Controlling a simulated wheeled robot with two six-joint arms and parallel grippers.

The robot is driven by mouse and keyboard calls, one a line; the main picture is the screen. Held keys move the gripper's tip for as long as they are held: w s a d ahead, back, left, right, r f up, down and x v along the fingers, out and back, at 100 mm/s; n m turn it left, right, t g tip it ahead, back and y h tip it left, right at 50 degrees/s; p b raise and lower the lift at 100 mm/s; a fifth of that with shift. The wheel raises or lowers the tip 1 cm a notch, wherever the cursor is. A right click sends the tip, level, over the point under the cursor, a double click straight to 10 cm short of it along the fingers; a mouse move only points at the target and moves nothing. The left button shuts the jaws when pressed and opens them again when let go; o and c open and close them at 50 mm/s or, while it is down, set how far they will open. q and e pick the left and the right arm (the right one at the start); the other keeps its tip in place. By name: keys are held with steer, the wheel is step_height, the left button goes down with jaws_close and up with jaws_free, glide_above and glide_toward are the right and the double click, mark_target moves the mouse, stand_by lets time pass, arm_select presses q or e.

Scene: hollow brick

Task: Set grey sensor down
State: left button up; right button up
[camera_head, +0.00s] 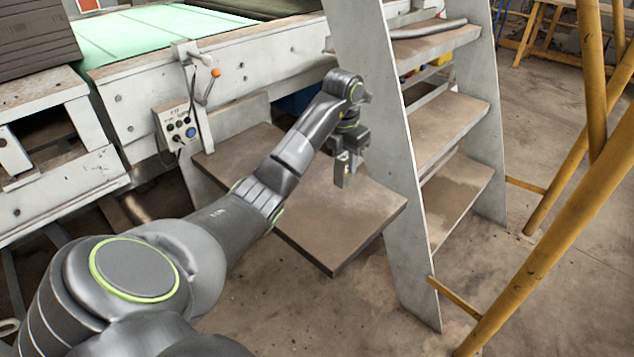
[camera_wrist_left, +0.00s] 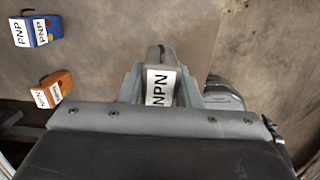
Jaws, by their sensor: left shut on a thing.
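The grey sensor (camera_wrist_left: 160,87) has a white NPN label and sits between the fingers of my left gripper (camera_wrist_left: 160,90) in the left wrist view. In the head view my left gripper (camera_head: 343,172) points down over the brown board (camera_head: 350,225). I cannot tell whether the sensor touches the board. A blue sensor (camera_wrist_left: 36,31) labelled PNP and an orange sensor (camera_wrist_left: 52,89) labelled NPN lie at the left of the wrist view. My right gripper is not in view.
A white step ladder (camera_head: 385,160) stands close to the right of my left gripper. A control box (camera_head: 181,127) with a lever is on the machine frame at the left. Yellow rails (camera_head: 575,170) stand at the right. The board's front part is clear.

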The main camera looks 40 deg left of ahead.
mark_target(344, 175)
arm_select(q)
steer(key=shift+f+b, duration=0.5)
steer(key=shift+f, duration=2)
step_height(344, 175, down, 4)
steer(key=shift+f, duration=0.15)
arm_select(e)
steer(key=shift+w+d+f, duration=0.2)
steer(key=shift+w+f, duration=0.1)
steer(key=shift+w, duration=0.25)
